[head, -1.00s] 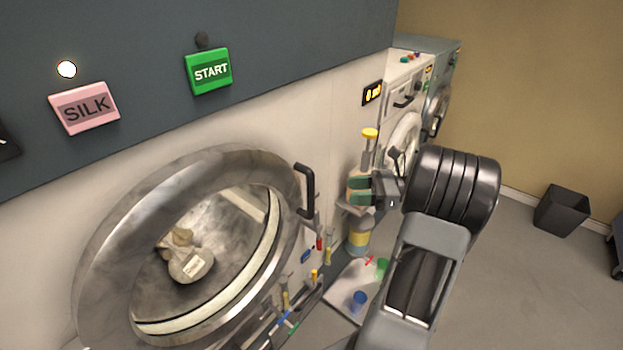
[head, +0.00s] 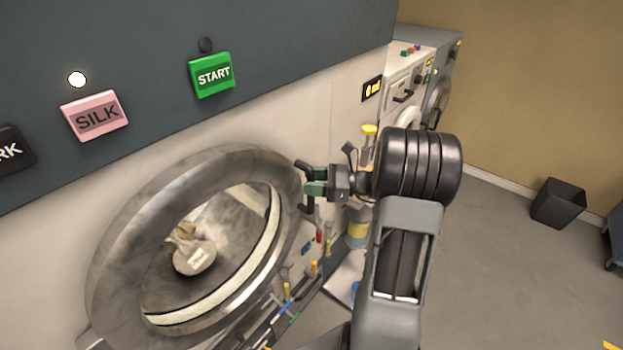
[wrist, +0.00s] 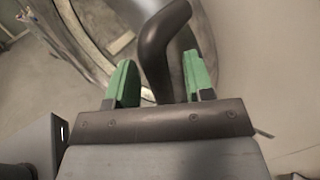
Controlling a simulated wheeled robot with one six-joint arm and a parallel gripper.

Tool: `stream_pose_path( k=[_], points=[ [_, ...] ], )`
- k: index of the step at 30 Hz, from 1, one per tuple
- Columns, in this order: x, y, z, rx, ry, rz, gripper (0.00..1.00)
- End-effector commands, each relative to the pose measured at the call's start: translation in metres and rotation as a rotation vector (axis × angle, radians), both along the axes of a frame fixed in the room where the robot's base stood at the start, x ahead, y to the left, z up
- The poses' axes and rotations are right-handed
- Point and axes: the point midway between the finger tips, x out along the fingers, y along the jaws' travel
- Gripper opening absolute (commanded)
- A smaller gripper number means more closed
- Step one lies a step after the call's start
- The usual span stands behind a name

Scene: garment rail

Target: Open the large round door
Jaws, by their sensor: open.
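The large round door (head: 112,240) is a thick metal ring with a glass window, closed against the pale machine front. Through the glass a tan bundle with a white label (head: 194,257) shows inside. The door's black bar handle (head: 303,167) stands at the right of the ring. My gripper (head: 313,188) is at the handle, with its green fingers open. In the wrist view the black handle (wrist: 160,50) runs between the two green fingers (wrist: 155,83), with a gap visible on each side.
Above the door are a green START button (head: 212,75), a pink SILK button (head: 96,115) and a lit white lamp (head: 77,79). Bottles and small coloured items crowd below the handle. A dark bin (head: 559,203) stands on open floor at right.

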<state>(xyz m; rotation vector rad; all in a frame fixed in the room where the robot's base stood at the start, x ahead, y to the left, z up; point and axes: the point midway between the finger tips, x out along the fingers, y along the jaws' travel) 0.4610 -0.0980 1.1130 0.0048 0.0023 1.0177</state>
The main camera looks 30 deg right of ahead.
Motion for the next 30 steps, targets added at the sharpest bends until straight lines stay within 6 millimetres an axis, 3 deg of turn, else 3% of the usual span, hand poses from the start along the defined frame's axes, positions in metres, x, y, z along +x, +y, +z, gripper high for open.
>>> stream_pose_path(
  k=[12, 27, 30],
  points=[
    [0.0026, 0.0042, -0.0003, 0.0, 0.0, -0.001, 0.47],
    [0.0026, 0.004, -0.0001, -0.001, -0.001, -0.001, 0.0],
    [0.0026, 0.0039, 0.0, -0.001, -0.001, -0.001, 0.0]
  ],
)
